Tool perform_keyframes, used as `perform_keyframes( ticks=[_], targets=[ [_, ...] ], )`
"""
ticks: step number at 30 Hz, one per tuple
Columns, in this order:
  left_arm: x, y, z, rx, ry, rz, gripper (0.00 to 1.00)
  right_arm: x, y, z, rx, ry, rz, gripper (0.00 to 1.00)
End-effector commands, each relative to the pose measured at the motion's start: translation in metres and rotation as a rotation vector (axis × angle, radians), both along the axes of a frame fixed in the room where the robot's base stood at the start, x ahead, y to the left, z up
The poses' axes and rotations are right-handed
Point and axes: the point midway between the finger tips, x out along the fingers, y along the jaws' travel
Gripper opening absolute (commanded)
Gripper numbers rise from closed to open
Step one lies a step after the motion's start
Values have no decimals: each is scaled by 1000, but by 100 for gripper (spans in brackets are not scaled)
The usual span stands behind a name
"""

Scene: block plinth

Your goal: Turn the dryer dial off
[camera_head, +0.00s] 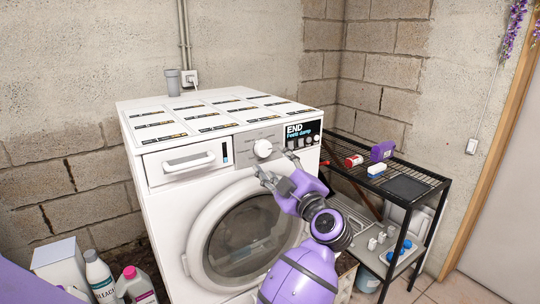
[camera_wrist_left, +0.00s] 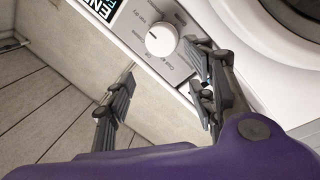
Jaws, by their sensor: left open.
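The dryer is a white front-loading machine (camera_head: 163,205) with a round glass door. My left gripper (camera_head: 277,165) is open and empty, just below and in front of the dial. In the wrist view its fingers (camera_wrist_left: 158,68) are spread apart, with the dial beyond the tips and no visible contact. My right gripper is not in view.
A black wire shelf (camera_head: 405,190) with bottles and small items stands right of the machine. Detergent bottles (camera_head: 100,278) stand on the floor at the lower left. The drawer handle (camera_head: 189,162) protrudes left of the dial. A block wall is behind.

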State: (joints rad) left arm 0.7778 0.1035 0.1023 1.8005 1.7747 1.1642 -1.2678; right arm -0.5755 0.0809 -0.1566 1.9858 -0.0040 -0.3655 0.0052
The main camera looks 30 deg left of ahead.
Motion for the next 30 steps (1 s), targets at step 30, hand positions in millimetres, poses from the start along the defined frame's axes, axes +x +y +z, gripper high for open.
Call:
perform_keyframes(
  ticks=[30],
  targets=[
    [55,64,3,-136,48,5,51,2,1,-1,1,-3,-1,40]
  ],
)
